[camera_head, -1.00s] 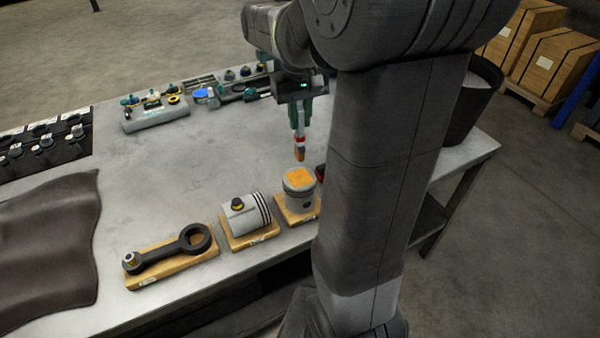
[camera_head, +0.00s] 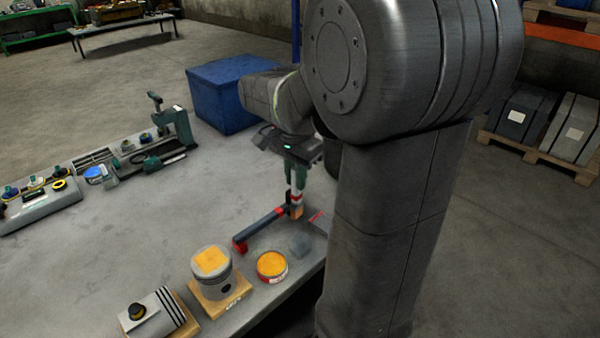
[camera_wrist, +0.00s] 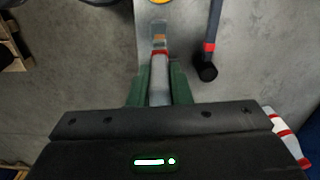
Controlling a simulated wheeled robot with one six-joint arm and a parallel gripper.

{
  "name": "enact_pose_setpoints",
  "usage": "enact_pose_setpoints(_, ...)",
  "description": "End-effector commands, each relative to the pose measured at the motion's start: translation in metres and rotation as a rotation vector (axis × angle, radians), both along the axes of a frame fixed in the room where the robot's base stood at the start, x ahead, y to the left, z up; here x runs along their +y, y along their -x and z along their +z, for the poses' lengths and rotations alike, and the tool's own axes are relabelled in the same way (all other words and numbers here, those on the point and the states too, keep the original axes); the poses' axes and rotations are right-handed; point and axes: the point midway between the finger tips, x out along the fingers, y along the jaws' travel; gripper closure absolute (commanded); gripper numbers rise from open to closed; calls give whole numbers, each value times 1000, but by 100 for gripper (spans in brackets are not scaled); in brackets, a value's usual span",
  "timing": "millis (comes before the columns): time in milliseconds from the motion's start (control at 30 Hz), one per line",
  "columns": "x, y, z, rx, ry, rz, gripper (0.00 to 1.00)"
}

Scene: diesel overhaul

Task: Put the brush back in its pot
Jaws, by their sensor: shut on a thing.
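My gripper (camera_head: 297,178) is shut on the brush (camera_head: 296,203), holding it by its pale handle with the bristles down. The brush has a red band and orange-brown bristles. It also shows in the wrist view (camera_wrist: 159,68) between my green fingers (camera_wrist: 160,85). The likely pot is a small round tin (camera_head: 272,266) with a red and white side and a yellow-orange top, near the table's front edge. The brush is behind and right of it, apart from it. Only the tin's yellow rim edge (camera_wrist: 172,2) shows at the top of the wrist view.
A long dark tool with red ends (camera_head: 262,229) lies close by the brush; it also shows in the wrist view (camera_wrist: 210,45). A piston with an orange top (camera_head: 211,271) stands left of the tin. The table's left middle is clear.

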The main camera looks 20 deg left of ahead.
Motion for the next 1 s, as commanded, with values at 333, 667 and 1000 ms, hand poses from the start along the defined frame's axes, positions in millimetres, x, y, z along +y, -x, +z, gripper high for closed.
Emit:
enact_pose_setpoints(333,1,2,-14,0,1,-73,100)
enact_pose_setpoints(667,1,2,-57,0,1,-71,100)
enact_pose_setpoints(1000,1,2,-80,0,1,-70,100)
